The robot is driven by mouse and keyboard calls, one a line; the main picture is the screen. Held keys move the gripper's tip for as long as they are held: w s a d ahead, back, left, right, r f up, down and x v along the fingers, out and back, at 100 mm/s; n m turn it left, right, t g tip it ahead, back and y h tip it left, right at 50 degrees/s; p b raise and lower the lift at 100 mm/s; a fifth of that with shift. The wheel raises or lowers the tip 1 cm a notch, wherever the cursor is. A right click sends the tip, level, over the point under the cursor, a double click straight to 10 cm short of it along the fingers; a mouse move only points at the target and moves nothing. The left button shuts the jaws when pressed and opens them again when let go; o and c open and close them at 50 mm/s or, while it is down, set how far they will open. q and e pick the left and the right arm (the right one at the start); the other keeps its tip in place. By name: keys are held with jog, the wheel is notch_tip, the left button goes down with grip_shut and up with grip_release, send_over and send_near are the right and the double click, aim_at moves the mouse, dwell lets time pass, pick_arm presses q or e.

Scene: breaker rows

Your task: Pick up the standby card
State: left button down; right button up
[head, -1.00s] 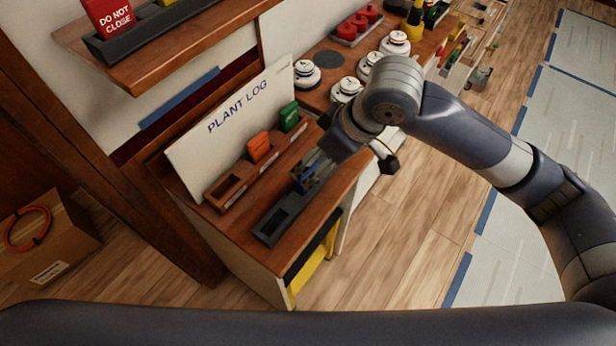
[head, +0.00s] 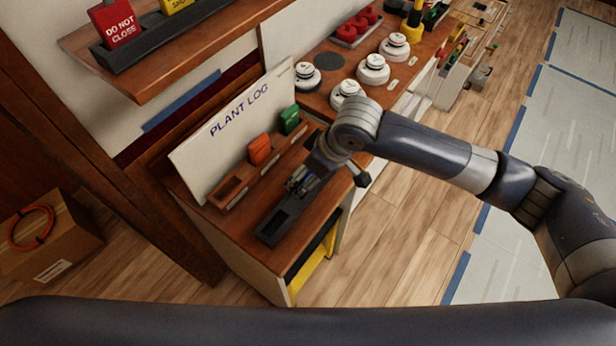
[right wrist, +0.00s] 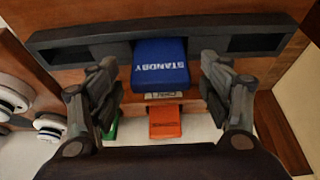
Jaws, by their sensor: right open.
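The standby card (right wrist: 160,62) is blue with white lettering and stands in the middle slot of a dark tray (right wrist: 75,42) in the right wrist view. The tray also shows in the head view (head: 272,230) on the wooden desk top. My right gripper (head: 300,184) is over the tray and hides most of the card in the head view. In the right wrist view its two fingers (right wrist: 162,74) are open, one on each side of the card, with gaps between. My left gripper is not in view.
An orange card (head: 260,150) and a green card (head: 290,120) stand in a wooden rack (head: 232,188) beside the tray, before the Plant Log board (head: 225,120). White round knobs (head: 373,70) line the bench further back. A shelf (head: 185,55) overhangs at upper left.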

jog(key=shift+w+a+f, duration=0.15)
jog(key=shift+f, duration=0.3)
jog(key=shift+c, duration=0.6)
jog(key=c, duration=1)
jog(key=shift+r, duration=0.1)
